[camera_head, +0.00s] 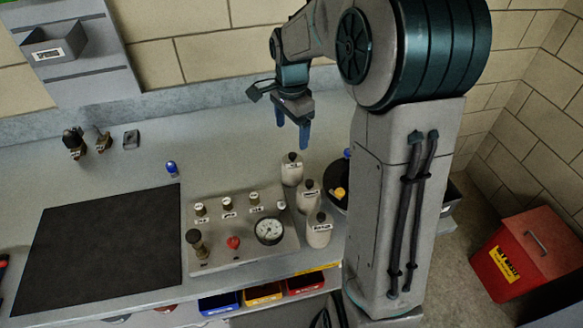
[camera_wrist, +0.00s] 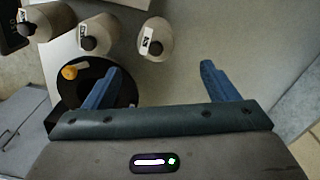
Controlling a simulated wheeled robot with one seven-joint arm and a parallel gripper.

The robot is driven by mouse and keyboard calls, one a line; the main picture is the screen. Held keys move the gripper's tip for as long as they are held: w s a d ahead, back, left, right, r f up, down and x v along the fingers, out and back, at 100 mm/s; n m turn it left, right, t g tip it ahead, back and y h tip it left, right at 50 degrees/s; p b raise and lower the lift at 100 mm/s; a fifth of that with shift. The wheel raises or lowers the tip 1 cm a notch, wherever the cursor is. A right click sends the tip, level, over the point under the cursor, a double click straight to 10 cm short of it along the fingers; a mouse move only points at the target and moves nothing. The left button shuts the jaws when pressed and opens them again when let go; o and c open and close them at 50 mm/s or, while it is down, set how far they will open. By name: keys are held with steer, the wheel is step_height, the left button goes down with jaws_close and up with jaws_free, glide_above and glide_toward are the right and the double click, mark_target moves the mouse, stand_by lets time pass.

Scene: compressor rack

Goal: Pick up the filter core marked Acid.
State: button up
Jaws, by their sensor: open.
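Three pale bottle-shaped cores with dark caps stand in a row right of the gauge panel: a back one (camera_head: 292,173), a middle one (camera_head: 307,201) and a front one (camera_head: 318,236). Each has a small label; I cannot surely read which says Acid. The wrist view shows them along the top: one at right (camera_wrist: 160,42), one in the middle (camera_wrist: 104,33) and one at left (camera_wrist: 55,17). My gripper (camera_head: 292,135) is open and empty, with blue fingers pointing down above the bench behind the back core. In the wrist view my gripper (camera_wrist: 160,68) has nothing between its fingers.
A grey panel (camera_head: 222,250) with a gauge (camera_head: 269,231) and knobs stands left of the cores. A round black tray (camera_head: 333,172) with a yellow piece (camera_head: 340,192) lies right of them, partly behind my arm. A black mat (camera_head: 100,250) covers the left bench.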

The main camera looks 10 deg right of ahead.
mark_target(293, 162)
step_height(293, 162, down, 6)
steer(key=shift+f, duration=0.2)
steer(key=shift+s+d+f+p, duration=0.15)
steer(key=shift+f+p, duration=0.3)
steer(key=shift+f, duration=0.9)
steer(key=shift+s+a+f+p, duration=0.15)
steer(key=shift+f+p, duration=0.3)
steer(key=shift+f, duration=0.85)
steer(key=shift+d, duration=0.1)
steer(key=c, duration=1.3)
